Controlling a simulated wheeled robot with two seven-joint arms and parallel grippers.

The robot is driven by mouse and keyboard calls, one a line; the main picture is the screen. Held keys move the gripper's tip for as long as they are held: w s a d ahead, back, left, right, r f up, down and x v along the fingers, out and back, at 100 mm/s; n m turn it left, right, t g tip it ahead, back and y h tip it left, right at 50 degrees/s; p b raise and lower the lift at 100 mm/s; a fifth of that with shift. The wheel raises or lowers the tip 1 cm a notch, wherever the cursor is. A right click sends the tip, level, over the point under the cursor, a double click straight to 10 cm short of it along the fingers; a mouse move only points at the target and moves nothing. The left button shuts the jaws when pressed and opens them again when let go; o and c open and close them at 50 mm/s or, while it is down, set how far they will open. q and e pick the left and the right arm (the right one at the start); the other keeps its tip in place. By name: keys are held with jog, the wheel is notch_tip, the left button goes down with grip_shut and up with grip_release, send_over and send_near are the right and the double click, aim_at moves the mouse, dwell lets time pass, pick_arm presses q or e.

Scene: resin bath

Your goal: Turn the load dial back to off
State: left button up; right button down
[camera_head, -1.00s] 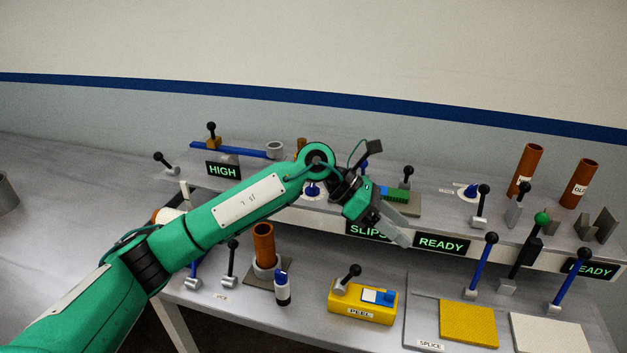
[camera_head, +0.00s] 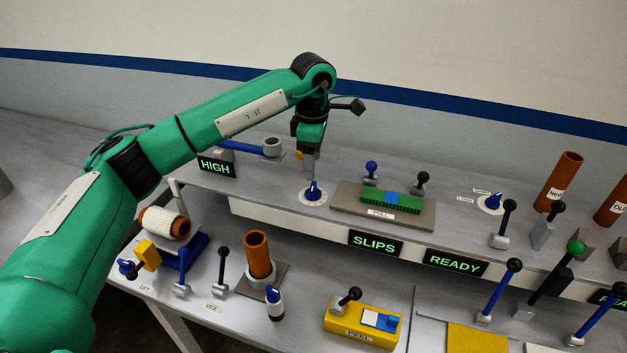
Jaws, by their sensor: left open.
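A blue dial (camera_head: 313,190) sits on a round white plate on the upper shelf. The marks on its plate are too small to read. My left gripper (camera_head: 309,175) points down just above this dial, with its jaws open. My right gripper is out of view.
A green and blue block on a grey pull plate (camera_head: 422,217) lies right of the first dial, with two knobbed levers behind. Signs reading HIGH (camera_head: 216,167), SLIPS (camera_head: 375,243) and READY (camera_head: 455,262) stand nearby. An orange tube (camera_head: 257,254) stands on the lower bench.

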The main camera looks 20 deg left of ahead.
aim_at(313, 186)
pick_arm(q)
notch_tip(313, 186, down, 7)
jog(key=shift+f+p, duration=0.1)
jog(key=shift+p, duration=0.9)
jog(key=shift+w+f, duration=0.1)
jog(key=shift+f, duration=0.4)
jog(key=shift+c, duration=0.2)
jog(key=c, duration=0.7)
jog(key=shift+c, duration=1.3)
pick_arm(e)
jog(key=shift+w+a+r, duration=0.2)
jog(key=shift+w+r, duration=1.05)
